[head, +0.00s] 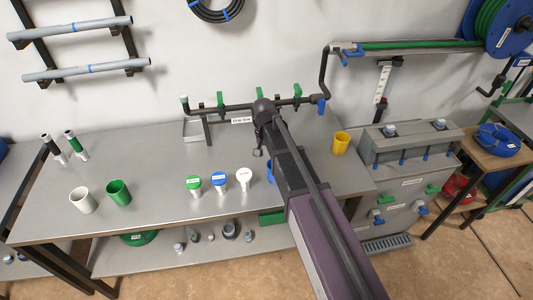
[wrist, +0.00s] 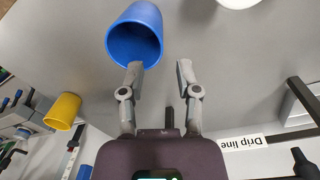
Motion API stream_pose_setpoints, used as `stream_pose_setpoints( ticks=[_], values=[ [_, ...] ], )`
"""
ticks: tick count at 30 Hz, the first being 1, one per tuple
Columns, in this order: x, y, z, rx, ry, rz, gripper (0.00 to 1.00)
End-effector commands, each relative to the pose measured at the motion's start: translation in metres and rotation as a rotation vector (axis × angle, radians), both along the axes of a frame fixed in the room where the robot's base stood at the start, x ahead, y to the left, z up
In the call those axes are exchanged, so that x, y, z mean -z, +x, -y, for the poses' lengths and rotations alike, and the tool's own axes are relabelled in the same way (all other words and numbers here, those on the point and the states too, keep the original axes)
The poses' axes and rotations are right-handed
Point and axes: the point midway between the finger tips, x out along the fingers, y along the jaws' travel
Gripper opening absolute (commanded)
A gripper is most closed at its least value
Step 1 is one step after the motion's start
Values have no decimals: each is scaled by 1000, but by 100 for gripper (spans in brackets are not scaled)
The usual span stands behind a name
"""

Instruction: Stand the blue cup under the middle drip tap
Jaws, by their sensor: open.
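The blue cup (wrist: 125,40) stands on the bench with its open mouth showing in the wrist view. In the head view only a sliver of the blue cup (head: 270,172) shows beside my arm. My gripper (wrist: 160,72) is open and empty; its left fingertip is close to the cup's rim and the gap lies to the cup's right. Whether they touch cannot be told. In the head view my gripper (head: 258,152) is partly hidden. The middle drip tap's green handle (head: 260,93) shows on the dark pipe behind; my arm hides its outlet.
A "Drip line" label (head: 242,120) is on the drip line frame. A yellow cup (head: 341,142) stands right of my arm. Green-topped (head: 193,184), blue-topped (head: 218,180) and white-topped (head: 242,176) pieces stand left of it. White (head: 82,200) and green (head: 118,193) cups are farther left.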

Motion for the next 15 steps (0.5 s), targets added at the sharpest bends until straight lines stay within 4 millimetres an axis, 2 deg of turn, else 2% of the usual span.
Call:
stream_pose_setpoints(
  ticks=[1, 6, 15],
  values=[
    [-8, 0, 0, 0, 0, 0, 43],
    [-17, 0, -1, 0, 0, 0, 43],
    [-21, 0, -1, 0, 0, 0, 43]
  ],
)
